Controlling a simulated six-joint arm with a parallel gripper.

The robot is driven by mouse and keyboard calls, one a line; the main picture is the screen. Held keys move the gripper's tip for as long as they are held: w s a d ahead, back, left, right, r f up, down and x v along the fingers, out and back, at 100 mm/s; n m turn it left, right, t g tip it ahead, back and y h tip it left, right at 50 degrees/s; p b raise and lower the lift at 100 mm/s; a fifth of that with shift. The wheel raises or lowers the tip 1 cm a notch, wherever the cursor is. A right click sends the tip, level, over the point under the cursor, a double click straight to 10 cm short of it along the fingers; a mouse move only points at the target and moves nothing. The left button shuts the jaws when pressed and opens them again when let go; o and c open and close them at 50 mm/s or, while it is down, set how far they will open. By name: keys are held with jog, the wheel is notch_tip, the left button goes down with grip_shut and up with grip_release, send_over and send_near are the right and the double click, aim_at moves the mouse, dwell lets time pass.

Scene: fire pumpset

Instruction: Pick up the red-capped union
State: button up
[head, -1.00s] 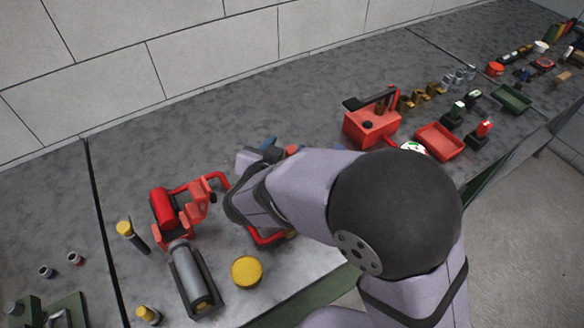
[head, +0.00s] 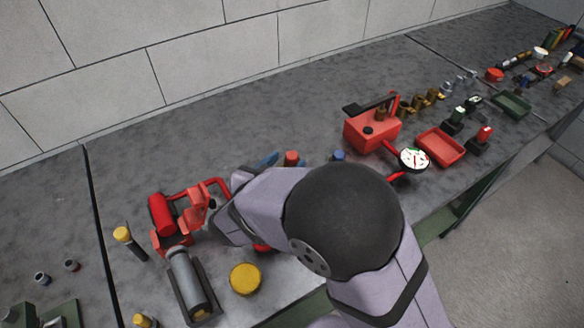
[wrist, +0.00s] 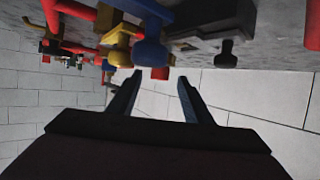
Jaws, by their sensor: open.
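In the head view a red-topped piece (head: 291,158) stands on the bench just beyond my arm, and its lower part is hidden. It may be the red-capped union, but I cannot tell for sure. My gripper is hidden behind my forearm there. In the wrist view my gripper (wrist: 157,98) is open, with nothing between its two dark fingers. A blue part (wrist: 151,45) with a red end (wrist: 159,73) lies just beyond the fingertips, apart from them. A second red part (wrist: 313,25) shows at the right edge.
A red pump frame (head: 165,215), a grey cylinder in a cradle (head: 188,280) and a yellow disc (head: 245,279) stand left of my arm. A red box (head: 372,132), a dial gauge (head: 414,158), a blue cap (head: 339,155) and a red tray (head: 441,147) are to the right.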

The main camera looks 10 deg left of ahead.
aim_at(289, 160)
jog(key=shift+p+x, duration=0.35)
jog(key=shift+x, duration=1.95)
jog(key=shift+c, duration=0.4)
grip_shut()
